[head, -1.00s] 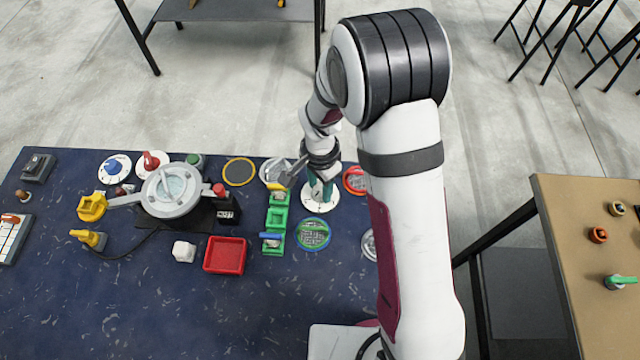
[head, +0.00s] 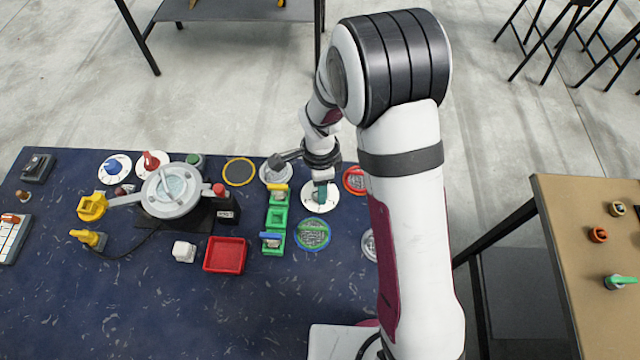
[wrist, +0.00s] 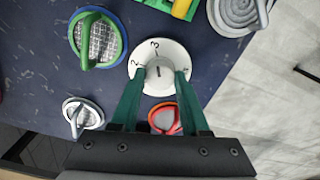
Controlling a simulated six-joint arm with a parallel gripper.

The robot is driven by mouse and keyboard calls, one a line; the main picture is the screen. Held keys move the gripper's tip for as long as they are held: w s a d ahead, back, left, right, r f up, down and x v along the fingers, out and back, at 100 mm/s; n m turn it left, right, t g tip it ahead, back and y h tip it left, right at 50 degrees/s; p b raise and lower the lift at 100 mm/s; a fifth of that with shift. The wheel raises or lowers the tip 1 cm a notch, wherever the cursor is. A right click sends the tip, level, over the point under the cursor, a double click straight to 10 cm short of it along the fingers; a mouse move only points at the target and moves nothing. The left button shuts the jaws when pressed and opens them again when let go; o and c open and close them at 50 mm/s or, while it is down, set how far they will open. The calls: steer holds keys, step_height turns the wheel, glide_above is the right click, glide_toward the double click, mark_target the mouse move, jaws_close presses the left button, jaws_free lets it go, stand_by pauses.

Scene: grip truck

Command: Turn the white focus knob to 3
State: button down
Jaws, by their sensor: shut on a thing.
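The white focus knob (wrist: 161,76) stands at the middle of a round white dial (wrist: 172,50) in the wrist view. A 3 shows near the dial's upper edge and a 2 at its left; another mark at the right is partly hidden. A small dark line shows on the knob's top, but I cannot tell exactly which mark it points at. My gripper (wrist: 160,75) has its green fingers on both sides of the knob, shut on it. In the head view the white dial (head: 310,204) lies right of the green trays, with my gripper (head: 320,198) down over it, hiding the knob.
A green-handled round piece with a blue rim (head: 313,234) lies just in front of the dial. A red-rimmed round piece (head: 354,180) is close at right. Green trays (head: 277,218) stand at left, a red tray (head: 225,255) beyond them. The front of the table is clear.

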stand_by(0.3)
steer(key=shift+c, duration=2)
jaws_free()
step_height(320, 180, up, 16)
steer(key=shift+f, duration=0.1)
steer(key=s+d+r+n+y, duration=0.1)
steer(key=s+d+n, duration=0.3)
steer(key=s, duration=0.7)
steer(key=s+d+r+n, duration=0.3)
steer(key=s+d+n, duration=0.2)
steer(key=s, duration=0.5)
steer(key=shift+s+n+y, duration=0.3)
steer(key=shift+s+y, duration=0.05)
steer(key=shift+y, duration=0.05)
